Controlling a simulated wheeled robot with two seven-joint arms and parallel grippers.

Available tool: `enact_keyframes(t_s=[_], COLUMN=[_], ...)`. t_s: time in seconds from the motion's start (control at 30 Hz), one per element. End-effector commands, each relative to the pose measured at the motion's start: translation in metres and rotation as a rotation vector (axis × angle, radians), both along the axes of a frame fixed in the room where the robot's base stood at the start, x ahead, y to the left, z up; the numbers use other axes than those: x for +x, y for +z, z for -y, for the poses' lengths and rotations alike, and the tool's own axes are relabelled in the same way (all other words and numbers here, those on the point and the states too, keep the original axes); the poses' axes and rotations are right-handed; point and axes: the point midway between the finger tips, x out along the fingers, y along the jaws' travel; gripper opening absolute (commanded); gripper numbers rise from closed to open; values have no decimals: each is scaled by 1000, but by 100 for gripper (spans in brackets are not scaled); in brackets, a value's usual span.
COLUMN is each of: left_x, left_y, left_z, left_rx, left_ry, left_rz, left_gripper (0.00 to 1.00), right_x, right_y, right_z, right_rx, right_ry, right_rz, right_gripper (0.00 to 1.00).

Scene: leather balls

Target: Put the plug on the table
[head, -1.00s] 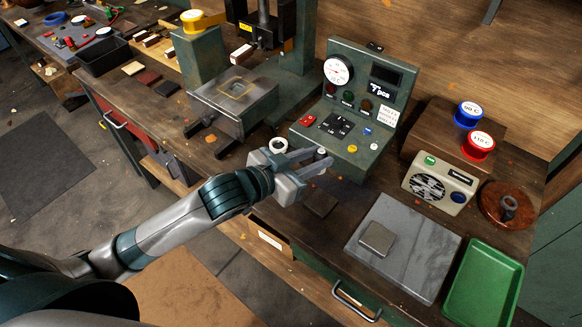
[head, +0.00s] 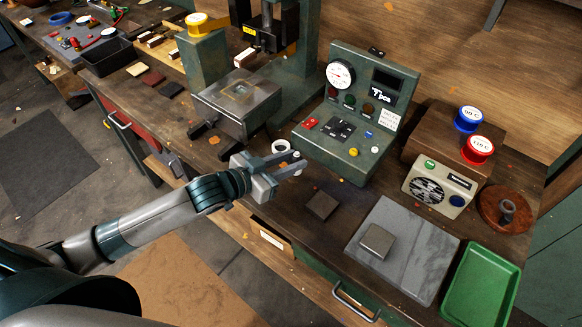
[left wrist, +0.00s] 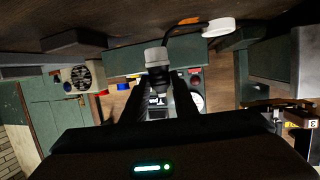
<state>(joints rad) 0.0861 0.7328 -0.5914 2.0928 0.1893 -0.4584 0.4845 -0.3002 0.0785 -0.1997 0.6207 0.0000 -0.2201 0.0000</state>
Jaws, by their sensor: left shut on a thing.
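My left gripper (head: 291,164) is shut on the plug, just in front of the green control box (head: 346,105). The plug (left wrist: 156,57) shows in the left wrist view as a pale grey cap with a dark lower part between the two dark fingers. In the head view only a small pale bit of the plug (head: 297,155) shows at the fingertips. The gripper is over the front part of the wooden table (head: 330,182); whether the plug touches the tabletop I cannot tell. My right gripper is in neither view.
A dark square plate (head: 322,205), a grey slab (head: 400,255) and a green tray (head: 482,285) lie to the right. A press base (head: 236,101) stands at the back left. Some bare tabletop lies right of the gripper.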

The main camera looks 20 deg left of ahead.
Motion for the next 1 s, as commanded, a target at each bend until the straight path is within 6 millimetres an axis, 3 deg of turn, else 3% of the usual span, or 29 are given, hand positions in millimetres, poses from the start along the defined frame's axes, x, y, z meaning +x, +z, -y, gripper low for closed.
enact_keyframes(t_s=[0.23, 0.63, 0.67, 0.73, 1.0], left_x=[-1, -1, -1, -1, -1], left_y=[-27, -33, -33, -33, -32], left_z=[0, 0, 0, 0, 0], left_rx=[-1, 0, 0, 0, 0], left_ry=[1, -1, -1, -1, -1], left_rz=[-3, 0, -1, -1, -1], left_gripper=[0, 0, 28, 45, 45], right_x=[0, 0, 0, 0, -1], right_y=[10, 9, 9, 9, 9], right_z=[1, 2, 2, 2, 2], right_rx=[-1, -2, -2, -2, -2], right_ry=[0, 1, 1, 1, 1], right_rz=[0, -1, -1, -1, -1], right_gripper=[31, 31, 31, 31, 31])
